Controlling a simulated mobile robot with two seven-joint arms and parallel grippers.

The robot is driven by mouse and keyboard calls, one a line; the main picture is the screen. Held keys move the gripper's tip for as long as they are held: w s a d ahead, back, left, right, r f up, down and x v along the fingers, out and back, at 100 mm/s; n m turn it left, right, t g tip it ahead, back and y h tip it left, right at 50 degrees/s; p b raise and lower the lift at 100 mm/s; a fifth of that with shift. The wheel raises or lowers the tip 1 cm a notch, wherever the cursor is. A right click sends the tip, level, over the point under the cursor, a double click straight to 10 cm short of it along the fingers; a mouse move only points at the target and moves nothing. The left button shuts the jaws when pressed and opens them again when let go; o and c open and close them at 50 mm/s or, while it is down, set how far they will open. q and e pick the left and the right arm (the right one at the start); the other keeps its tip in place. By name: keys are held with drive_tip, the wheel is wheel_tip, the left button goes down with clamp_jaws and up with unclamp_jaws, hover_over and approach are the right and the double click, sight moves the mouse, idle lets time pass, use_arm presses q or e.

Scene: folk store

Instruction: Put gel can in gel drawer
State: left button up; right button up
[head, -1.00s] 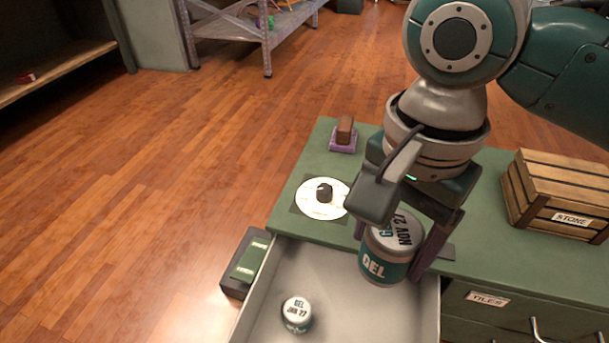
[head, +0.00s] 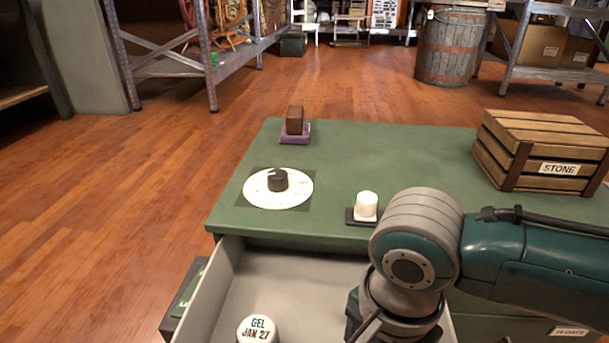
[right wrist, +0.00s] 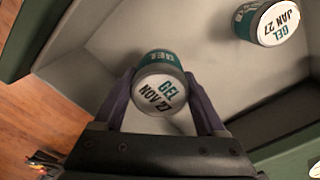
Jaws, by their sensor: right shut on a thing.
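In the right wrist view my right gripper (right wrist: 163,108) is shut on a gel can (right wrist: 160,88) with a white lid marked "GEL NOV 27" and a teal label. The can is inside or just above the open gel drawer (right wrist: 120,37); whether it touches the drawer floor I cannot tell. A second gel can, marked "GEL JAN 27" (right wrist: 277,22), stands in the drawer, apart from the held one. In the head view the drawer (head: 290,285) is open and this second can (head: 257,330) shows at the bottom edge. My arm hides the held can there. My left gripper is not in view.
On the green cabinet top (head: 400,150) are a black knob on a white dial (head: 278,187), a white knob (head: 366,206), a brown block on a purple base (head: 295,125) and a wooden "STONE" crate (head: 545,150). Wooden floor lies to the left.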

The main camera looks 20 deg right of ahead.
wheel_tip(320, 180, down, 7)
drive_tip(key=b, duration=0.4)
drive_tip(key=shift+b, duration=0.3)
drive_tip(key=shift+r, duration=0.15)
drive_tip(key=o, duration=1.5)
drive_tip(key=shift+c, duration=0.2)
